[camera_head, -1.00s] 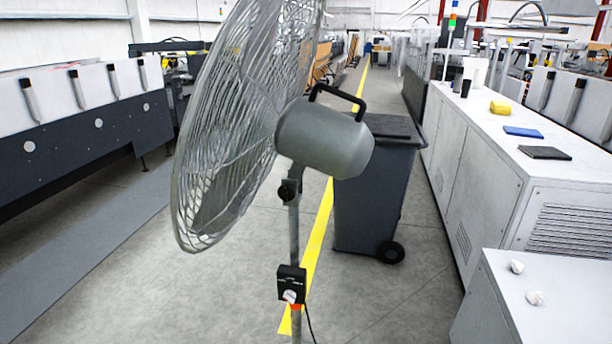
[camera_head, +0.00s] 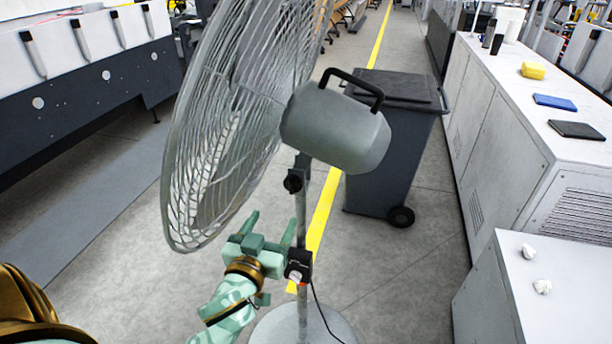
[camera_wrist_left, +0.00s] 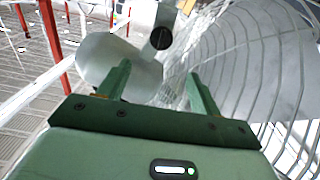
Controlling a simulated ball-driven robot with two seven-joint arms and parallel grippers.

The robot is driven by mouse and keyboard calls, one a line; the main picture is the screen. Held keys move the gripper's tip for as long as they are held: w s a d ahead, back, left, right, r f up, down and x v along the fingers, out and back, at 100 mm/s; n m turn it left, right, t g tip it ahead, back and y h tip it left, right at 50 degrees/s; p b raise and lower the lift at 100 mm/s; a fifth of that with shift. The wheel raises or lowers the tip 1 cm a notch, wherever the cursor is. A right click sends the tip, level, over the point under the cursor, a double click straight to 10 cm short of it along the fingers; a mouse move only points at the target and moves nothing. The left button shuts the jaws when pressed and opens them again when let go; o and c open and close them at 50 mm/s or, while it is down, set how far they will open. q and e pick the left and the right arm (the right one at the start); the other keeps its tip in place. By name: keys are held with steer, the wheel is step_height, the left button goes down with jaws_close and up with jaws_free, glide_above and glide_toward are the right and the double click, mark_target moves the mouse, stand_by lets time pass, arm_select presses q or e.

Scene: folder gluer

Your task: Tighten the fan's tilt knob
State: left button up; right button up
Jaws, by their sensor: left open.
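The grey pedestal fan stands in the middle of the head view, its motor housing (camera_head: 335,127) above the pole and its wire cage to the left. The black tilt knob (camera_head: 293,182) is at the top of the pole, just under the housing. My green left gripper (camera_head: 271,224) is open and empty, below and slightly left of the knob, its fingers pointing up. In the left wrist view the knob (camera_wrist_left: 161,38) is a dark disc beyond and between the open fingertips (camera_wrist_left: 158,72), apart from them. My right gripper is not in view.
A black control box (camera_head: 298,265) with a white dial is on the pole beside my left gripper. The wire cage (camera_head: 225,150) is close on the left. A dark wheeled bin (camera_head: 385,150) stands behind the fan. White cabinets (camera_head: 510,140) line the right.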

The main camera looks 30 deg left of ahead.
mark_target(291, 187)
arm_select(q)
steer(key=p+x, duration=0.1)
steer(key=x, duration=1.4)
steer(key=shift+w, duration=0.4)
steer(key=c, duration=0.9)
